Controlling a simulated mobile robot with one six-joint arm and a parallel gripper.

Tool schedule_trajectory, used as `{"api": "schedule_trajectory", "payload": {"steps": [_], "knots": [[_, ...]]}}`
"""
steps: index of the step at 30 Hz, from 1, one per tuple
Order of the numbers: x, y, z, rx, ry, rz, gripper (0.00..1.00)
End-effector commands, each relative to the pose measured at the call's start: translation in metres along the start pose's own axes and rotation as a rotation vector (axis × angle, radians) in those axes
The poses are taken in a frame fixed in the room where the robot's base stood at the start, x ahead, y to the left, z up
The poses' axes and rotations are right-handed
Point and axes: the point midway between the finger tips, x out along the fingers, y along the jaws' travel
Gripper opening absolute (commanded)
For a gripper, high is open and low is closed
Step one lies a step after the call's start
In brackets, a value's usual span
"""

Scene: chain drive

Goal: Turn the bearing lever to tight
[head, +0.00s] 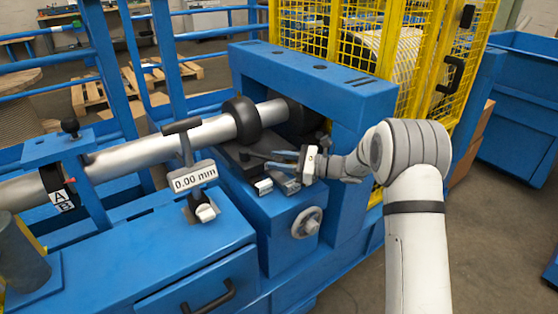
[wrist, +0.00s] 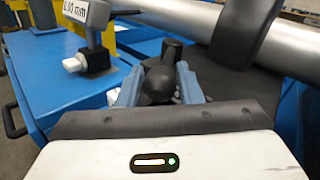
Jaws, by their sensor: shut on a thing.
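The bearing lever, a dark bar with a rounded knob, shows in the head view (head: 254,155) beside the bearing block under the shaft. In the wrist view its knob (wrist: 157,84) sits between my two blue fingers. My gripper (head: 277,160) reaches in from the right under the blue frame and is shut on the lever's end. In the wrist view my gripper (wrist: 160,90) has a finger on either side of the knob. No tight or loose marking is readable, and the lever's pivot is partly hidden.
The grey shaft (head: 210,130) with a black collar (head: 241,119) runs just above. A gauge reading 0.00 mm (head: 194,176) stands left.

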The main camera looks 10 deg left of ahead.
Motion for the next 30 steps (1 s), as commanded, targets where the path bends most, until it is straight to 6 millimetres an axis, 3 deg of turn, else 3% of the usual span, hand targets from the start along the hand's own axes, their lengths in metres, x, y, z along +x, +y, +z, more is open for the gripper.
{"api": "schedule_trajectory", "payload": {"steps": [8,17,30], "knots": [[0.001,0.001,-0.001,0.001,0.001,0.003,0.52],[-0.005,0.000,0.000,0.000,0.001,-0.001,0.52],[-0.070,0.000,0.000,0.002,0.001,0.001,0.52]]}}
